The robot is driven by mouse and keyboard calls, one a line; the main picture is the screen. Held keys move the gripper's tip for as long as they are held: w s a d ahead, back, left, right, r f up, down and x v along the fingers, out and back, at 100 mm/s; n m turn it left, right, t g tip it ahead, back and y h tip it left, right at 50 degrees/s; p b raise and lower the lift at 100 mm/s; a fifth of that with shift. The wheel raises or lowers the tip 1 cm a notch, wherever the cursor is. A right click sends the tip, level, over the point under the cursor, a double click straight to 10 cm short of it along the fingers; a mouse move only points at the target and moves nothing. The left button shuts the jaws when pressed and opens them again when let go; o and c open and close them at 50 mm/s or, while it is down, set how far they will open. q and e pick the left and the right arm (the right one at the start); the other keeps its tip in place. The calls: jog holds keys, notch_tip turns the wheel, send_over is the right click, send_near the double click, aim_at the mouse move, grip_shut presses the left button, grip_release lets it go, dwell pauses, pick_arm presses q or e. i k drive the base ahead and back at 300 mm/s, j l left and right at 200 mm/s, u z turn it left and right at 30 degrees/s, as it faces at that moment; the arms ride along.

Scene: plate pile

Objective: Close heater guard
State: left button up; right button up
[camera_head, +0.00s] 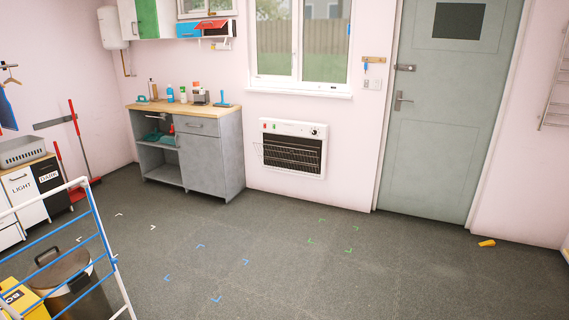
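The heater (292,129) is a white box on the pink wall, below the window and left of the door. Its dark wire guard (290,156) covers the lower front and seems tilted outward at the top, with its left end sticking out a little past the heater's side. The heater's top panel shows small red and green marks and a round knob (315,132) at the right. Neither of my grippers is in view.
A grey cabinet (215,163) with bottles on its wooden top stands left of the heater. A grey-green door (440,110) is on the right. A drying rack (85,240) and a bin (72,283) stand at the lower left. The middle floor is clear, with coloured corner marks. A yellow object (487,243) lies right.

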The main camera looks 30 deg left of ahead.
aim_at(293, 151)
jog(key=i+j+u, duration=0.25)
jog(key=i, duration=0.15)
jog(key=i+j+u, duration=0.15)
jog(key=i+u, duration=0.5)
jog(key=i, duration=1.85)
